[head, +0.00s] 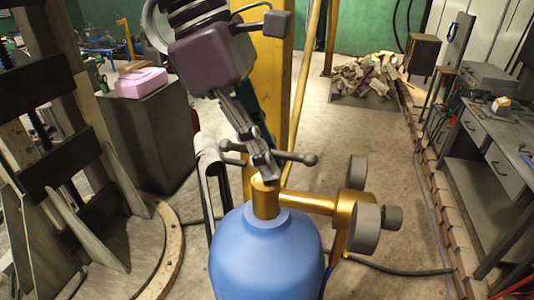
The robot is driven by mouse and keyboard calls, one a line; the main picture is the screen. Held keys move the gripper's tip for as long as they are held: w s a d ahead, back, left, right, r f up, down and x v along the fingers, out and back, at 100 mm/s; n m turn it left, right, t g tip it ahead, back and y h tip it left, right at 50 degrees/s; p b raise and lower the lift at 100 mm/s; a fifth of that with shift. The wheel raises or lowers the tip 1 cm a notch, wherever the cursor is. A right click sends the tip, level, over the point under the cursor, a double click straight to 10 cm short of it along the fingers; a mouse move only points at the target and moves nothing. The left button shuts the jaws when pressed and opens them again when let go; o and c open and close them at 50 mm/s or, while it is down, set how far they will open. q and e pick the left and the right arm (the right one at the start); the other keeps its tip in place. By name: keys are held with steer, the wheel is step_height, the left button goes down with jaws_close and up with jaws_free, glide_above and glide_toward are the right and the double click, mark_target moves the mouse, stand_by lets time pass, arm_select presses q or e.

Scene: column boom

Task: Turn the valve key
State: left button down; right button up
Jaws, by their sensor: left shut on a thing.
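A blue gas cylinder (266,258) stands upright at the bottom centre, with a brass valve (266,200) on top. The grey valve key (296,157) is a crossbar with a ball at each end, lying roughly level just above the brass valve. My left gripper (262,166) comes down from above and is shut on the middle of the key. Its fingers hide the key's centre and where it meets the valve stem. My right gripper is not in view.
A brass regulator (325,204) with grey gauges (365,228) sticks out right of the valve. A yellow post (273,75) stands behind. A workbench (500,140) is at the right, a dark cabinet (148,135) with a pink block (141,82) at the left. A wood pile (365,76) lies at the back.

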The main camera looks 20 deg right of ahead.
arm_select(q)
steer(key=shift+f+b, duration=0.15)
steer(key=shift+b, duration=0.35)
steer(key=shift+n, duration=0.3)
steer(key=shift+b, duration=0.35)
steer(key=shift+r, duration=0.2)
steer(key=shift+w, duration=0.1)
steer(key=c, duration=2)
jaws_free()
steer(key=shift+o, duration=0.2)
steer(key=shift+r, duration=0.1)
steer(key=v, duration=1.2)
steer(key=shift+a, duration=0.2)
